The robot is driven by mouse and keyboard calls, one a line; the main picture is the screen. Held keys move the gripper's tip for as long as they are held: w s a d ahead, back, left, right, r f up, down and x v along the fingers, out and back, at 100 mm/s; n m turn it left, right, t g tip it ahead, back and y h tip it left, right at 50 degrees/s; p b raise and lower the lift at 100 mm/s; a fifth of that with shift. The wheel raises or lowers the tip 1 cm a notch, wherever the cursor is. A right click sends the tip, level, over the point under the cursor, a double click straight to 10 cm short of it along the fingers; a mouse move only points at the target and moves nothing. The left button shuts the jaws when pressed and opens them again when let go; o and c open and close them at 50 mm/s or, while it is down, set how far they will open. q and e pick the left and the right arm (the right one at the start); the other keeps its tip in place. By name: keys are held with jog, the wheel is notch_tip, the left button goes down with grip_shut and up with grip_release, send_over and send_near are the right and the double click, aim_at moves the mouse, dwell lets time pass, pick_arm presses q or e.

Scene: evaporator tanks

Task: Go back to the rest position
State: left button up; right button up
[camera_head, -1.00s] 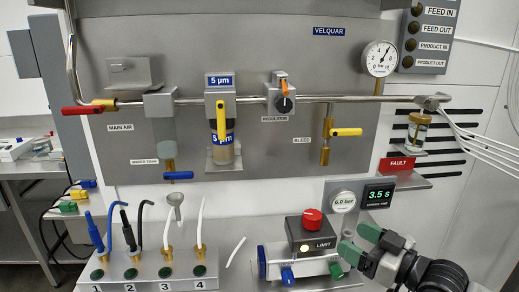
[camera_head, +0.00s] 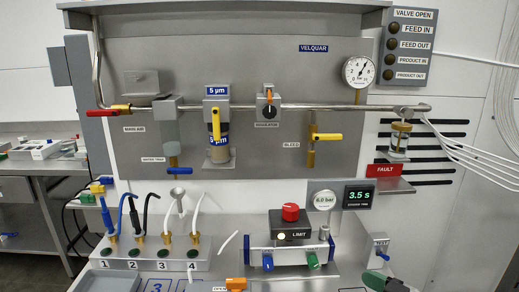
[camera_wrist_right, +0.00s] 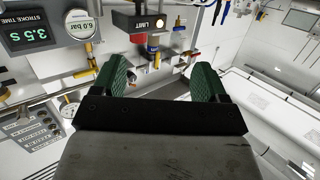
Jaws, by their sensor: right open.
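My right gripper shows only partly at the bottom right edge of the head view, where a green finger (camera_head: 376,279) is visible. In the right wrist view the right gripper (camera_wrist_right: 157,76) has its two green fingers wide apart, with nothing between them. The finger tips point toward the panel and the limit box (camera_wrist_right: 152,20), with clear space between. My left gripper is not in view.
The bench holds the limit box with a red knob (camera_head: 290,212), a cylinder with blue and green fittings, and a numbered hose block (camera_head: 148,262). A toggle switch box (camera_head: 380,247) stands close behind my right gripper. The pipe panel (camera_head: 240,60) rises behind.

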jog(key=s+a+f+m+g+h, duration=0.1)
jog(key=s+a+f+g+h, duration=0.1)
jog(key=s+f, duration=0.35)
jog(key=s+a+f+m+g+h, duration=0.1)
jog(key=s+a+f+h, duration=0.15)
jog(key=s+f, duration=0.35)
jog(key=s+d+f+m+g+h, duration=0.2)
jog(key=s+d+f+g+h, duration=0.15)
jog(key=s, duration=0.35)
jog(key=s+d+f+m+g+h, duration=0.2)
jog(key=s+f+g, duration=0.15)
jog(key=s, duration=0.25)
notch_tip(320, 180, down, 27)
jog(key=s, duration=0.1)
jog(key=s+d+f+g, duration=0.1)
jog(key=s+d+f, duration=0.1)
jog(key=s+f, duration=1.2)
jog(key=shift+s+d+f+p, duration=0.15)
jog(key=shift+s+d+p, duration=0.15)
jog(key=shift+s, duration=0.55)
